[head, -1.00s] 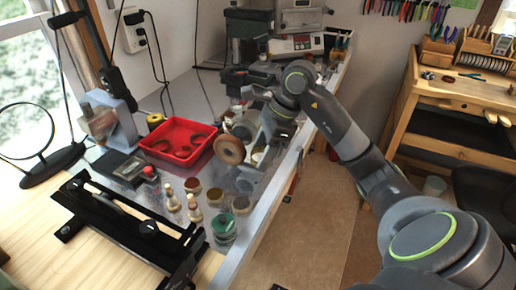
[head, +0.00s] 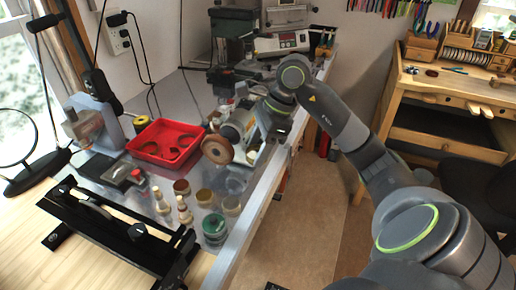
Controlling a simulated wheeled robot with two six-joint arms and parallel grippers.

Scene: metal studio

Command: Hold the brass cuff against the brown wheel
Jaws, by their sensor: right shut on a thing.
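The brown wheel (head: 217,149) is a round disc with a pale hub, on the left end of a grey polishing machine (head: 237,124) on the metal bench. My right gripper (head: 268,137) is just right of the machine, near the bench's right edge, and points down and away from me. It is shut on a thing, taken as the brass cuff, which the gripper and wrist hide. There is a gap between my gripper and the wheel in the picture; whether the cuff touches the wheel cannot be seen. My left gripper is out of view.
A red tray (head: 166,160) is left of the wheel. Several small jars and wooden pegs stand in front of it, with a green-lidded jar (head: 215,223) nearest. A black rail fixture (head: 110,228) lies front left. A green drill press (head: 234,62) stands behind.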

